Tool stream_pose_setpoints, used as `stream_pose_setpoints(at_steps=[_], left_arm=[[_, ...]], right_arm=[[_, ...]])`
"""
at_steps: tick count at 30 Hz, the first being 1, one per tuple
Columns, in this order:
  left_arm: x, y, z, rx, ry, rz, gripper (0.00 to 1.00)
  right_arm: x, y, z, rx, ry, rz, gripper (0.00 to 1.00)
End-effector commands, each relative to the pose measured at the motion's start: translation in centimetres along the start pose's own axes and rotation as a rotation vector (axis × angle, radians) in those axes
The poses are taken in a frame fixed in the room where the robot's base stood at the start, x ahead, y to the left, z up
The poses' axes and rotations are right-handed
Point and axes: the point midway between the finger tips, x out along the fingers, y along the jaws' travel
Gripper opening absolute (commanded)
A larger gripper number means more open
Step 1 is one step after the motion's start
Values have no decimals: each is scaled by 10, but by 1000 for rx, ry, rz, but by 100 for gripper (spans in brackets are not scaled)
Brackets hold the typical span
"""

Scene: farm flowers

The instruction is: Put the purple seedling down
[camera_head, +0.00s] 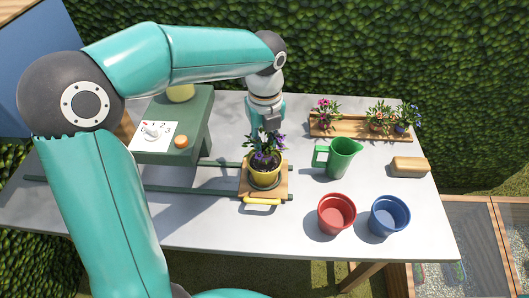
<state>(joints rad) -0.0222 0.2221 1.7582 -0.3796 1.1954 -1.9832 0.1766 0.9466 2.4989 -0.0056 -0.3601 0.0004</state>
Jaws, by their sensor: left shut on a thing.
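The purple seedling (264,157), with purple flowers and dark green leaves, is at a yellow pot (263,174) in the middle of the table. The pot stands on a small wooden platform (247,187) with a yellow handle at its front. My left gripper (266,135) points down from above, shut on the purple seedling. The leaves hide its fingertips, and I cannot tell whether the seedling's base touches the soil in the pot. My right gripper is not in view.
Green rails (215,192) run under the platform to a green machine (185,125) with a dial. A green jug (340,158), red pot (337,213), blue pot (389,215) and sponge-like block (410,167) stand right. A wooden tray (345,127) at the back holds other flowers.

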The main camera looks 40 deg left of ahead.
Motion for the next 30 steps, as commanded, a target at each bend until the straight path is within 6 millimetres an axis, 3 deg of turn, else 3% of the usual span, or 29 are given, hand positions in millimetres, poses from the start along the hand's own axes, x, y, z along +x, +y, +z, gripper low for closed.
stream_pose_setpoints(at_steps=[10,22,23,24,27,30], left_arm=[[41,1,0,-1,1,2,0],[46,0,0,-1,0,0,0],[45,0,0,-1,0,0,29],[45,0,0,-1,0,0,36],[45,0,0,-1,0,0,49],[45,0,0,-1,0,0,49]], right_arm=[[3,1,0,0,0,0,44],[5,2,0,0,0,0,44],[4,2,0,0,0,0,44],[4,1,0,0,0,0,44],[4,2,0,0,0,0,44],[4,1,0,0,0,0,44]])
